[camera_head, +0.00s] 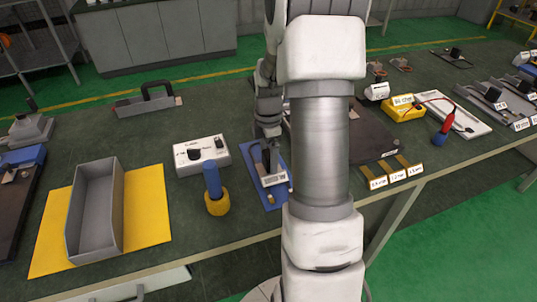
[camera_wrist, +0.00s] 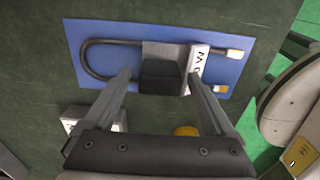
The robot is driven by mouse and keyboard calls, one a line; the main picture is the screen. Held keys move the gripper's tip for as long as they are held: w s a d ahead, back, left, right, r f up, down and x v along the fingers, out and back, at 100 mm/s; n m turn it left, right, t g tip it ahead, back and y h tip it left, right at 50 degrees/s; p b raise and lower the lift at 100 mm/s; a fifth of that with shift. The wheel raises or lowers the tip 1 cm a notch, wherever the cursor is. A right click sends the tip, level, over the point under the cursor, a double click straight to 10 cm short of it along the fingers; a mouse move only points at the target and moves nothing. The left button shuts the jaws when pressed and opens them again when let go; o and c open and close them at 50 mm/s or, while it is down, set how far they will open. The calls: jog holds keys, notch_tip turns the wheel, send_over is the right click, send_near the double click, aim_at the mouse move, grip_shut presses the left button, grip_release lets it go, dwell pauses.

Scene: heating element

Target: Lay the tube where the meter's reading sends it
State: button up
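The tube, a dark U-shaped heating element (camera_wrist: 98,63) with pale ends, lies on a blue mat (camera_wrist: 230,42). A grey plate with a black block (camera_wrist: 160,77) and a white lettered label (camera_wrist: 197,66) sits across it. My gripper (camera_wrist: 159,75) is open above the block, with one finger on each side; whether they touch it is unclear. In the head view my gripper (camera_head: 268,148) is over the same mat (camera_head: 272,198), partly hiding the tube. A yellow meter (camera_head: 403,107) stands at the right; I cannot read its display surely.
A grey open trough (camera_head: 88,215) lies on a yellow mat (camera_head: 150,225) at left. A red-and-blue probe (camera_head: 443,131) and labelled tags (camera_head: 398,176) are at right.

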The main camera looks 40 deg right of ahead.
aim_at(269, 154)
notch_tip(269, 154, up, 12)
jog(key=p, duration=0.1)
jog(key=shift+r+p, duration=0.15)
jog(key=shift+p, duration=0.25)
dwell(0.6)
